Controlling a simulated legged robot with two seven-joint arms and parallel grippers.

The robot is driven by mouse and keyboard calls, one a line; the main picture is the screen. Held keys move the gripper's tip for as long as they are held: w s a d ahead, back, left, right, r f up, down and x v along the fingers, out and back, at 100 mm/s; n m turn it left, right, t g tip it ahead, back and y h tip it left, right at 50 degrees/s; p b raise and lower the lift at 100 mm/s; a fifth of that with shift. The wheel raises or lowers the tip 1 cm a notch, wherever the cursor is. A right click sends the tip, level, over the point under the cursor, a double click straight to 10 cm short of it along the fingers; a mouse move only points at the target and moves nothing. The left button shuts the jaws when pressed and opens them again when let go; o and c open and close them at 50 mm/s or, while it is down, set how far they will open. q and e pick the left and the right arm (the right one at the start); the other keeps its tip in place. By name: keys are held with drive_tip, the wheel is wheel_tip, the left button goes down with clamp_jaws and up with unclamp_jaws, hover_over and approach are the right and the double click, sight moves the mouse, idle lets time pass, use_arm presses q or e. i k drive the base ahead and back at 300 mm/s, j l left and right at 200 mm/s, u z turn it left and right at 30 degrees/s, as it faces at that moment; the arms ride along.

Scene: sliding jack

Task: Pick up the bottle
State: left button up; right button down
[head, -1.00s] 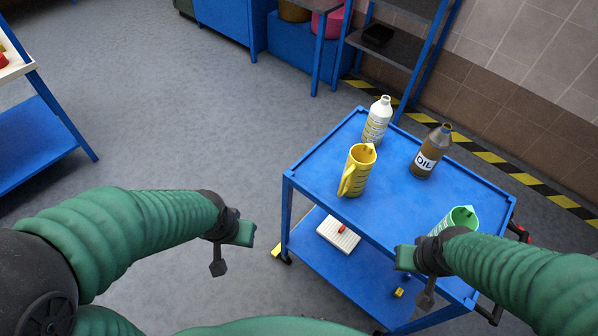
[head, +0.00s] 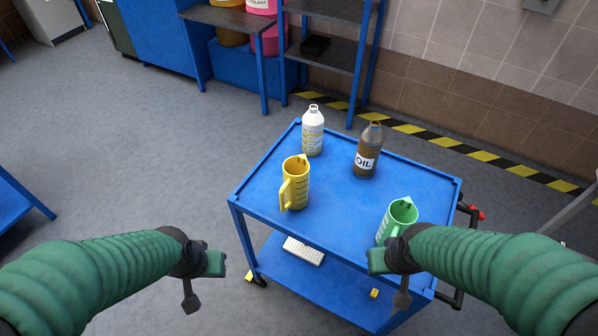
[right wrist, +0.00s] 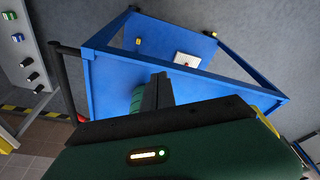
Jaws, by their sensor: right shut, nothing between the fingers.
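A white bottle (head: 313,132) and a brown bottle labelled OIL (head: 367,152) stand upright on the top of a blue cart (head: 335,195), near its far side. My left gripper (head: 211,266) is off the cart's left side, well short of both bottles; its fingers are not clear. My right gripper (head: 382,264) is at the cart's near edge, in front of a green jug (head: 400,214) and apart from both bottles. In the right wrist view its dark fingers (right wrist: 160,91) are shut and empty. Neither bottle shows in that view.
A yellow jug (head: 295,185) stands on the cart in front of the white bottle. The green jug is at the near right. A white tray (head: 303,251) is on the lower shelf. Dark shelves (head: 330,52) stand behind the cart. Floor is free to the left.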

sight(313, 121)
drive_tip(key=j+u, duration=0.15)
drive_tip(key=u, duration=0.3)
drive_tip(key=i+l+u, duration=0.1)
drive_tip(key=i+u, duration=0.2)
drive_tip(key=i+l+u, duration=0.15)
drive_tip(key=u, duration=0.2)
drive_tip(key=i, duration=0.05)
